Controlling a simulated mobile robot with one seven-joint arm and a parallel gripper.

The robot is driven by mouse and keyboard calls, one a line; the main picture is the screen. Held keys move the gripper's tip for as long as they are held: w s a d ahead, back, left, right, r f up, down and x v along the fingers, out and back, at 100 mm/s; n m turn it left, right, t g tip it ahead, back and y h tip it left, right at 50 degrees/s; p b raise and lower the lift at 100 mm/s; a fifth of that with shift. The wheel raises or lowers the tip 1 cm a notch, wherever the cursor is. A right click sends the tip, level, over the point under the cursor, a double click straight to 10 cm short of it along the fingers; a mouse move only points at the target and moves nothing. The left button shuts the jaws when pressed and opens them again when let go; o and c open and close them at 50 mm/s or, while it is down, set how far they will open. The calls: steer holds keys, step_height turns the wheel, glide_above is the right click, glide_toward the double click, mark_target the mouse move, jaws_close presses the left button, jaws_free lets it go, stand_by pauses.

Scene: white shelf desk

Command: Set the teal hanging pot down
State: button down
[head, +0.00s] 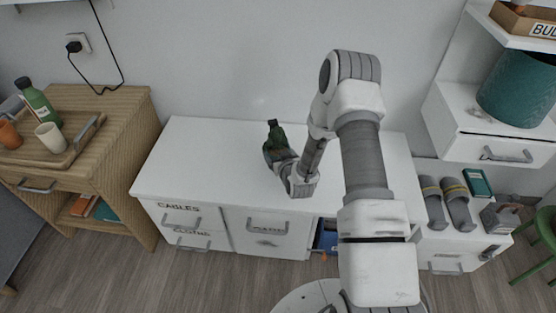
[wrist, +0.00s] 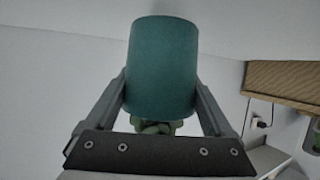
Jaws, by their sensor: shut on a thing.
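The teal hanging pot (wrist: 163,65) is a plain tapered cylinder between the two fingers in the wrist view. My gripper (wrist: 161,88) is shut on it, one finger on each side. A small green part (wrist: 155,127) shows at the pot's near end, partly hidden. In the head view my gripper (head: 275,150) is over the back part of the white desk (head: 190,160), near the wall. Only a small dark green piece of the pot (head: 273,127) shows there. I cannot tell its gap to the desk top.
The desk top left of my gripper is clear. A wooden cabinet (head: 130,115) with a tray (head: 80,147), green bottle (head: 37,100) and cups stands left. At right are a large teal container (head: 518,88) on a drawer unit, grey slippers (head: 455,203) and a green stool (head: 545,230).

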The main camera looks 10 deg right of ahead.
steer(key=shift+f+b, duration=0.3)
steer(key=shift+f, duration=0.85)
steer(key=shift+f, duration=0.15)
jaws_free()
